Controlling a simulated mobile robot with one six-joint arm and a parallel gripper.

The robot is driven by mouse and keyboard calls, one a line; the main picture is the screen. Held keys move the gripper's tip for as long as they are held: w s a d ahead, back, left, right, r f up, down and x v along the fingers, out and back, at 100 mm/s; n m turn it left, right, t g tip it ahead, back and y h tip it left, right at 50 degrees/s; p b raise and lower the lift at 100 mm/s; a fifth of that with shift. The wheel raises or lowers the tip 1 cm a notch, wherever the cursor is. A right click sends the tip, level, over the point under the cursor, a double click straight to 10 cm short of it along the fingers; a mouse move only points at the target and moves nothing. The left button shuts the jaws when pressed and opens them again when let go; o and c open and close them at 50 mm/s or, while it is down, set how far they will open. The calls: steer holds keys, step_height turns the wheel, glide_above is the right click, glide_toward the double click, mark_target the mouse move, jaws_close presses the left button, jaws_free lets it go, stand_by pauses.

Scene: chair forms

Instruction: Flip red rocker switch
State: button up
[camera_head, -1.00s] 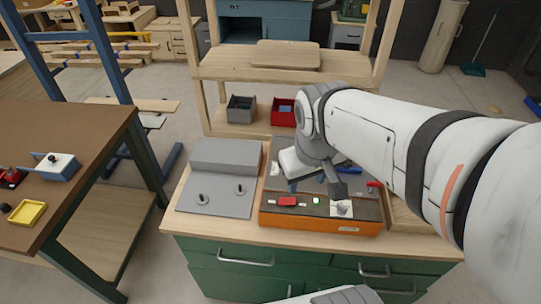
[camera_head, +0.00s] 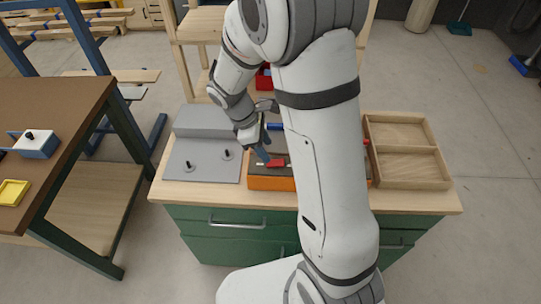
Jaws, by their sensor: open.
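The red rocker switch (camera_head: 277,163) is set in the dark top of an orange-fronted box (camera_head: 271,183) on the workbench. My gripper (camera_head: 265,158) points down at the left end of the switch, with a bluish finger close to it. I cannot tell whether the finger touches the switch. The gripper is open and holds nothing that I can see. My arm hides the middle and right part of the box, and which way the switch is tipped is too small to tell.
A grey panel (camera_head: 203,165) with two dark knobs lies left of the box. A wooden tray (camera_head: 409,180) with two empty compartments lies at the right. Behind the bench stands a wooden shelf (camera_head: 200,25) with a red bin (camera_head: 263,77). A brown table (camera_head: 65,105) stands at the left.

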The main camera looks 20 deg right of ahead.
mark_target(276, 162)
steer(key=shift+x, duration=2.8)
steer(key=shift+c, duration=0.6)
steer(key=shift+r, duration=0.1)
steer(key=c, duration=0.9)
steer(key=shift+o, duration=0.2)
steer(key=shift+s+d+r+t+y+p, duration=0.1)
steer(key=shift+d+r+t+y+p, duration=0.05)
steer(key=shift+y+p, duration=0.45)
steer(key=shift+s+d+r+t+y+p, duration=0.1)
steer(key=shift+d+r+t+y+p, duration=0.1)
steer(key=shift+y+p, duration=0.35)
steer(key=shift+w+d+f+t+y+p, duration=0.1)
steer(key=shift+f+t+y+p, duration=0.15)
steer(key=shift+y+p, duration=0.75)
steer(key=o, duration=1)
